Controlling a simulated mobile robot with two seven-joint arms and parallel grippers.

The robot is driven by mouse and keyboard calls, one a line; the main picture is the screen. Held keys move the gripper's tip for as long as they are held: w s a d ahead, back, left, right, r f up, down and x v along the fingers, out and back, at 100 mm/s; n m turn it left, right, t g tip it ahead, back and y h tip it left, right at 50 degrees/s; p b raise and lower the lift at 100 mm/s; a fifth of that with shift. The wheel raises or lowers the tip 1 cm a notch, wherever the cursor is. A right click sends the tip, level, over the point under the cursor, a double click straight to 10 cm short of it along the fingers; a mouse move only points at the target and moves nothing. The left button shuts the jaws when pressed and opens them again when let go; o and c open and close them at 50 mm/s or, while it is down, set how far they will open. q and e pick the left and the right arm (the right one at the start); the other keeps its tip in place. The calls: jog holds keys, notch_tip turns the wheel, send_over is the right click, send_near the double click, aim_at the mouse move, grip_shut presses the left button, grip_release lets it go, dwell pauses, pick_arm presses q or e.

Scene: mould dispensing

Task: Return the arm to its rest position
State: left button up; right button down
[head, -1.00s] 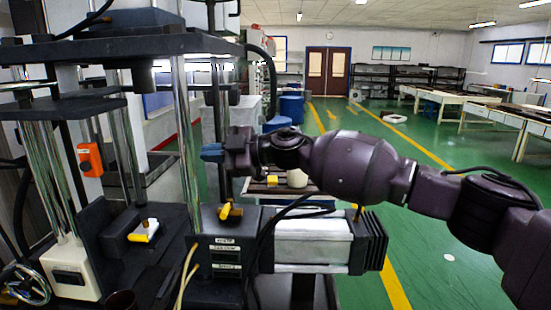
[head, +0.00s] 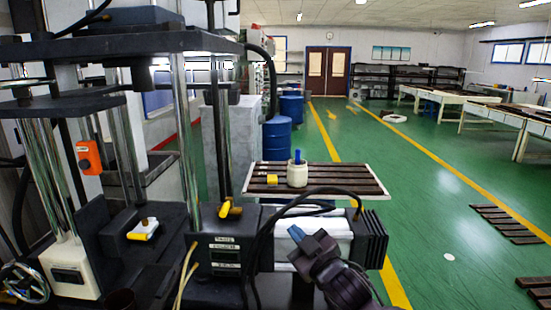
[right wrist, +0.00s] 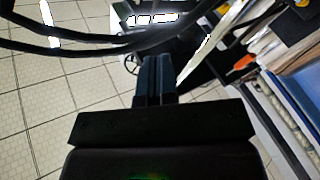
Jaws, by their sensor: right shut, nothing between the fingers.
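My right gripper (head: 305,238) is low in the head view, in front of the light grey motor housing (head: 330,226) of the machine. Its blue fingertips point up and left and hold nothing. In the right wrist view its two dark fingers (right wrist: 153,80) lie side by side, closed, with tiled floor and machine parts beyond. Most of my right arm is below the picture's edge. My left gripper is in neither view now.
The black press machine (head: 130,45) with steel columns fills the left side. A black cable (head: 262,235) loops close to my right gripper. A slatted table (head: 350,180) behind carries a white pot (head: 297,174) and a yellow block (head: 272,180).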

jog(key=s+d+f+m+g+h, duration=0.1)
jog(key=s+d+f+m+h, duration=0.3)
jog(key=s+d+f, duration=0.5)
jog(key=s+d+f+m+g+h, duration=0.1)
jog(key=s+d+f+m+h, duration=0.35)
jog(key=d+f, duration=0.45)
jog(key=s+d+f+m+g+h, duration=0.1)
jog(key=s+d+f, duration=0.1)
jog(key=s+f, duration=0.4)
jog(key=s+d+f+m+g+h, duration=0.1)
jog(key=s+d+f+g, duration=0.1)
jog(key=s+f, duration=0.5)
jog(key=s+d, duration=0.1)
jog(key=s, duration=0.3)
jog(key=shift+f, duration=0.3)
jog(key=shift+w+a, duration=0.15)
